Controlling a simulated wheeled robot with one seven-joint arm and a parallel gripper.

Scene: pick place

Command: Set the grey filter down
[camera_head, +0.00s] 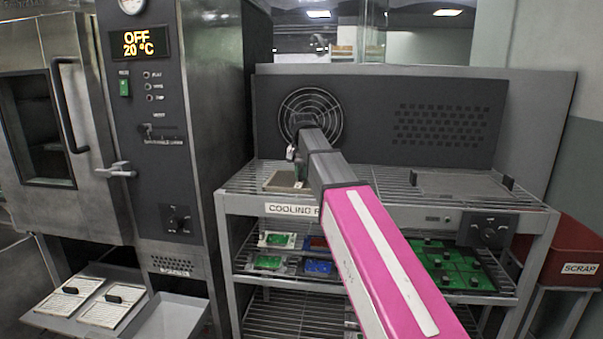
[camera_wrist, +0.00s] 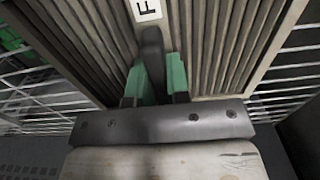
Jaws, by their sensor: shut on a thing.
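The grey filter (camera_wrist: 225,50) is a pleated, framed panel with a dark upright handle (camera_wrist: 153,50) and a white label marked F. My gripper (camera_wrist: 156,82) has its green fingers shut on that handle, one finger on each side. In the head view the filter (camera_head: 279,182) is at the left of the cooling rack's wire top (camera_head: 350,185), under my gripper (camera_head: 300,168). It looks level and very low over the wires or on them; I cannot tell whether it touches. My arm hides part of the rack top.
A fan grille (camera_head: 311,115) is in the back panel. A flat grey plate (camera_head: 460,186) lies at the rack top's right. Boards such as a green one (camera_head: 450,265) sit on the shelf below. An oven (camera_head: 160,130) stands left, a red scrap bin (camera_head: 570,255) right.

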